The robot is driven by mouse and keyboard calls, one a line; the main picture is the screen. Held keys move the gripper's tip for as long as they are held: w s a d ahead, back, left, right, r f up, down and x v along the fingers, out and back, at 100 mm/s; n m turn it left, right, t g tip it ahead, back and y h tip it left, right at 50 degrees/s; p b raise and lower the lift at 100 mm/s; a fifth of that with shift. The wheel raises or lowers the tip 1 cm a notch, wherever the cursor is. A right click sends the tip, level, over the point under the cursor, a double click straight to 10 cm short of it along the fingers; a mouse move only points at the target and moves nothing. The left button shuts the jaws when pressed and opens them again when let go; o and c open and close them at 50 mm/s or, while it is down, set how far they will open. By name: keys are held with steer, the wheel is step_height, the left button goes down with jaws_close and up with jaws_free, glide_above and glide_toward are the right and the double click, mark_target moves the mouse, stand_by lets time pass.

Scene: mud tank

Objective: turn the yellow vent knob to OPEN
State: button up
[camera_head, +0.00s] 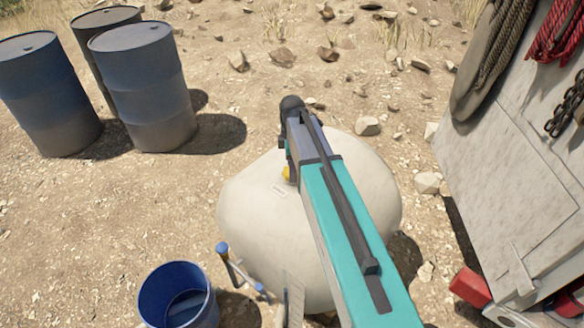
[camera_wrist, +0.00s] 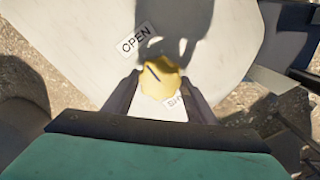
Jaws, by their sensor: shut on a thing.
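The yellow vent knob (camera_wrist: 160,80) sits on the pale tank (camera_head: 245,220), with a dark line on its face. The line points up and left, roughly toward the OPEN label (camera_wrist: 135,39). A second label (camera_wrist: 174,102), partly hidden, lies below the knob at its right; only a few letters show. My gripper (camera_wrist: 160,92) is shut on the knob, one finger on each side. In the head view only a small bit of the knob (camera_head: 287,173) shows beside my gripper (camera_head: 291,168); my arm covers part of the tank top.
A blue bucket (camera_head: 178,296) stands at the tank's lower left, near a blue-handled pipe fitting (camera_head: 224,254). Blue drums (camera_head: 145,85) stand at upper left. A pale panel (camera_head: 520,165) with hanging ropes and a chain is at right, a red object (camera_head: 469,287) below. Stones dot the open ground.

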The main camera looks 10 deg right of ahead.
steer(key=o, duration=1.1)
steer(key=shift+c, duration=0.2)
steer(key=shift+r, duration=0.15)
step_height(320, 180, up, 14)
steer(key=b, duration=0.2)
steer(key=shift+f+b, duration=0.2)
steer(key=shift+b, duration=0.1)
steer(key=shift+d, duration=0.1)
